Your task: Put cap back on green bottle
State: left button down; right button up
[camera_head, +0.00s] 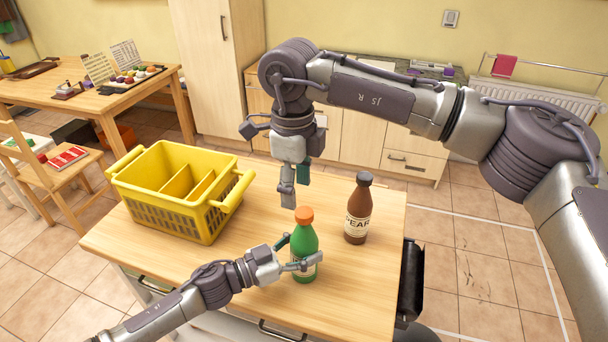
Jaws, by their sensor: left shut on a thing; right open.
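A green bottle (303,243) stands upright on the wooden table with an orange cap (304,215) on its top. Whether the cap is seated fully or only resting there, I cannot tell. My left gripper (303,262) is shut around the bottle's body from the left side. My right gripper (295,188) hangs above and slightly left of the cap, fingers pointing down. It is open and appears empty, apart from the cap.
A yellow divided crate (186,222) stands on the left of the table (352,280). A brown bottle (358,210) with a label stands just right of the green bottle. The table's front right is clear. Cabinets and a second table are behind.

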aim_at(304, 212)
jog(key=n, duration=0.5)
jog(key=shift+d+r, duration=0.15)
jog(key=shift+r, duration=0.05)
jog(key=n, duration=0.4)
jog(key=shift+w+d+r+n, duration=0.15)
jog(key=shift+n, duration=0.25)
jog(key=n, duration=0.4)
jog(key=shift+w+d+r, duration=0.1)
jog(key=shift+d+r, duration=0.05)
jog(key=shift+d, duration=0.05)
jog(key=n, duration=0.5)
jog(key=shift+w+d+r, duration=0.15)
jog(key=shift+d, duration=0.05)
jog(key=shift+f, duration=4.05)
